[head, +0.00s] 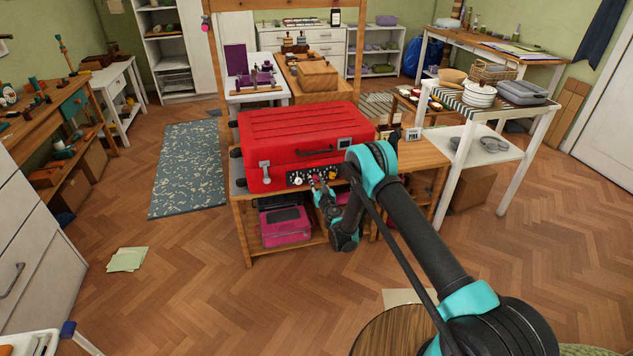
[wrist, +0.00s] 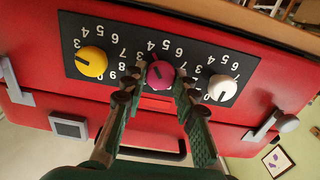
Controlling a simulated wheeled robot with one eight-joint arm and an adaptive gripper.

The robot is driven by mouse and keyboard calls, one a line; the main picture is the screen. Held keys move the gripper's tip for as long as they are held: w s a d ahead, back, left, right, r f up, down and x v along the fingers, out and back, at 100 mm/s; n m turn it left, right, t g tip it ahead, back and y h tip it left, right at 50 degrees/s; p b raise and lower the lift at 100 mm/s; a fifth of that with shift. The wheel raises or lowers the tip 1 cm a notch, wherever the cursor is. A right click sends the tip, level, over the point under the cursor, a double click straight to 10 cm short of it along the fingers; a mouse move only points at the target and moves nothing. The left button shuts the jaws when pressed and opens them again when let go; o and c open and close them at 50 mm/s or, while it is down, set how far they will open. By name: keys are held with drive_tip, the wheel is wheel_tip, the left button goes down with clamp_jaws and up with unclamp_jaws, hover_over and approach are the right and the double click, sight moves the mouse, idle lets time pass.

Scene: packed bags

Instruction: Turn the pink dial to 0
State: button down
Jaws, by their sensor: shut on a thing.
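The pink dial (wrist: 160,76) sits in the middle of a black numbered panel (wrist: 122,53) on the front of a red suitcase (head: 300,136). In the wrist view the panel's numbers appear upside down. My gripper (wrist: 163,82) is shut on the pink dial, one finger on each side. Some nearby digits are hidden by the fingers. In the head view my gripper (head: 319,186) is at the panel, largely covering the dial.
A yellow dial (wrist: 91,61) and a white dial (wrist: 222,87) flank the pink one closely. Metal latches (wrist: 270,125) and a dark handle (head: 315,153) are on the suitcase front. The suitcase rests on a wooden bench with a magenta case (head: 285,226) below. Floor in front is open.

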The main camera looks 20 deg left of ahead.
drive_tip(key=shift+n, duration=0.3)
drive_tip(key=n, duration=0.6)
drive_tip(key=shift+s+a, duration=0.1)
drive_tip(key=n, duration=0.4)
drive_tip(key=shift+f, duration=0.1)
drive_tip(key=n, duration=0.3)
drive_tip(key=shift+n, duration=0.3)
drive_tip(key=n, duration=0.7)
drive_tip(key=shift+s+a+f, duration=0.1)
drive_tip(key=shift+f, duration=0.05)
drive_tip(key=n, duration=0.3)
drive_tip(key=shift+n, duration=0.4)
drive_tip(key=shift+f+n, duration=0.1)
drive_tip(key=shift+n, duration=1.7)
